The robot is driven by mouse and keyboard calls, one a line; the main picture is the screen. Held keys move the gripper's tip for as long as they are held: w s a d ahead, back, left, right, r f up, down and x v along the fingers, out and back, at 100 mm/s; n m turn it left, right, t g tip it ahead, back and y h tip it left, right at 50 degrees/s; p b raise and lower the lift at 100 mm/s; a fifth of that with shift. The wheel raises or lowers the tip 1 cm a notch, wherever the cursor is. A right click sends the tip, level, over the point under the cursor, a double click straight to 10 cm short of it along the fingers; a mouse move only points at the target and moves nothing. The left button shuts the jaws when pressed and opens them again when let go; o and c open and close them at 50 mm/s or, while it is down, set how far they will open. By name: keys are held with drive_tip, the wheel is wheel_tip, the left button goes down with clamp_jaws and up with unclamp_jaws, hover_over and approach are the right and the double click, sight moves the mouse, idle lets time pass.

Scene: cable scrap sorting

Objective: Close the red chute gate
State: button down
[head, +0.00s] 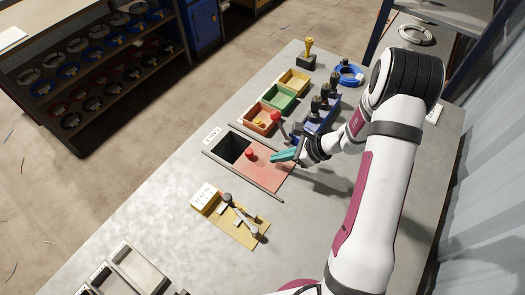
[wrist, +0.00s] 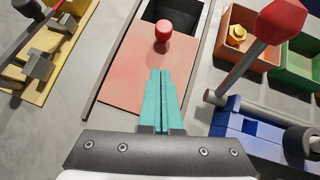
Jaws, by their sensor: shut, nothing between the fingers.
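The red chute gate (head: 270,174) is a flat plate between two rails on the grey table. A dark square opening (head: 231,147) shows uncovered at its left end, so the gate stands open. Its round red knob (head: 249,154) is upright near the edge by the opening. In the wrist view the gate (wrist: 130,80), knob (wrist: 163,31) and part of the opening (wrist: 172,10) show. My gripper (head: 274,156) has teal fingers, shut and empty, over the gate to the right of the knob. In the wrist view the fingertips (wrist: 160,73) are apart from the knob.
A blue block (head: 316,118) with dark knobs and a red-tipped lever (wrist: 283,22) stands close to my gripper. Red (head: 260,121), green (head: 279,97) and yellow (head: 294,80) bins stand behind. A yellow board with a clamp (head: 232,220) lies in front.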

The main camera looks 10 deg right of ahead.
sight(253, 157)
drive_tip(key=a, duration=0.1)
drive_tip(key=w+a, duration=0.2)
drive_tip(key=a, duration=0.1)
drive_tip(key=shift+w+a+f, duration=0.1)
drive_tip(key=shift+w+f, duration=0.1)
drive_tip(key=shift+f, duration=0.15)
drive_tip(key=w+a, duration=0.7)
drive_tip(key=a, duration=0.1)
drive_tip(key=shift+w, duration=0.4)
drive_tip(key=shift+r, duration=0.1)
